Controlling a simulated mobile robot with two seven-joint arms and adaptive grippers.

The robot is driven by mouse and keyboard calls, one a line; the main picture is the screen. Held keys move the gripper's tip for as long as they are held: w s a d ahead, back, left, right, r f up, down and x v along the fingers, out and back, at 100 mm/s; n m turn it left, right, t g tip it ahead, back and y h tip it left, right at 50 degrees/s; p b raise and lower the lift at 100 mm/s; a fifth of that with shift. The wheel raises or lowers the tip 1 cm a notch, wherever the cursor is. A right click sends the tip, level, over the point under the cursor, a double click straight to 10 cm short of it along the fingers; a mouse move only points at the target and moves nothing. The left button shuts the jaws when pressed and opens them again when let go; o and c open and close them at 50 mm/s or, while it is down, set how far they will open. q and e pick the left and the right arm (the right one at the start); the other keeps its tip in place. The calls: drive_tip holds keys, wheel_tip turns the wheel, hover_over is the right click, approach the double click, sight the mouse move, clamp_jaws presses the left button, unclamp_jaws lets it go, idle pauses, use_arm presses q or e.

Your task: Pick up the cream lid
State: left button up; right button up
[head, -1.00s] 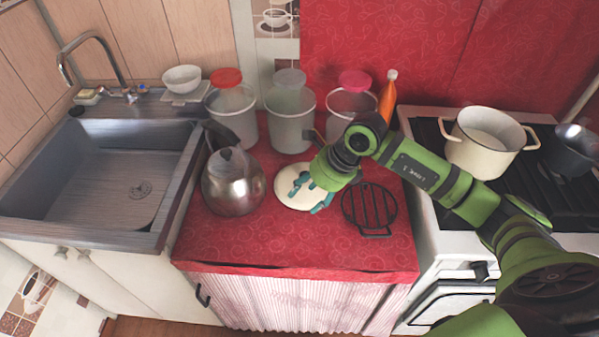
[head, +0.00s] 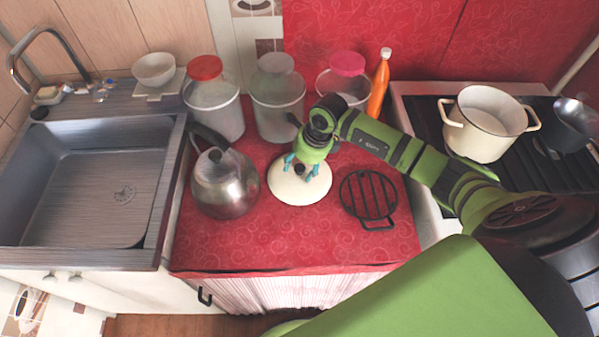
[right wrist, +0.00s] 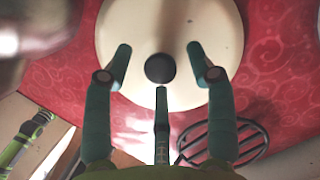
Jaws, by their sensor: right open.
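The cream lid (head: 299,190) lies flat on the red counter, a round disc with a dark knob (right wrist: 160,68) at its middle. My right gripper (head: 303,174) is directly over the lid. In the right wrist view its teal fingers (right wrist: 160,72) are spread, one on each side of the knob, with a gap to it on both sides. The right gripper is open and holds nothing. Whether the fingertips touch the lid cannot be told. My left gripper is not in view.
A steel kettle (head: 225,183) stands close to the lid's left. A black trivet (head: 368,197) lies to its right. Lidded containers (head: 277,103) and an orange bottle (head: 379,84) stand behind. A cream pot (head: 487,122) stands on the stove at right; the sink (head: 85,185) is at left.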

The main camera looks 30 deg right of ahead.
drive_tip(key=c, duration=1)
clamp_jaws()
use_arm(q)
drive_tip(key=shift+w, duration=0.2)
use_arm(e)
drive_tip(key=shift+r, duration=0.1)
